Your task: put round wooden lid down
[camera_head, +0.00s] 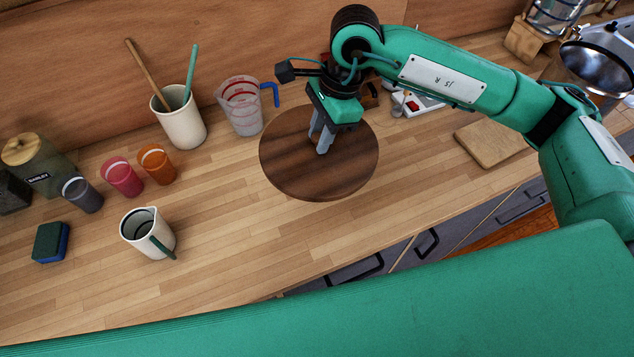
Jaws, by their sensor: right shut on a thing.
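The round wooden lid (292,173) is a dark brown disc at the middle of the view, over the front part of the wooden counter. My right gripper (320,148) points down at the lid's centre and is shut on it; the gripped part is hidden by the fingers. The lid looks roughly level. I cannot tell whether it touches the counter or hangs a little above it. My left gripper is not in view.
A measuring cup (243,108) stands just behind the lid's left side. A utensil crock (180,122), colored cups (124,177) and a cream pitcher (148,232) stand left. A cutting board (490,143) lies right. Counter (225,205) between pitcher and lid is clear.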

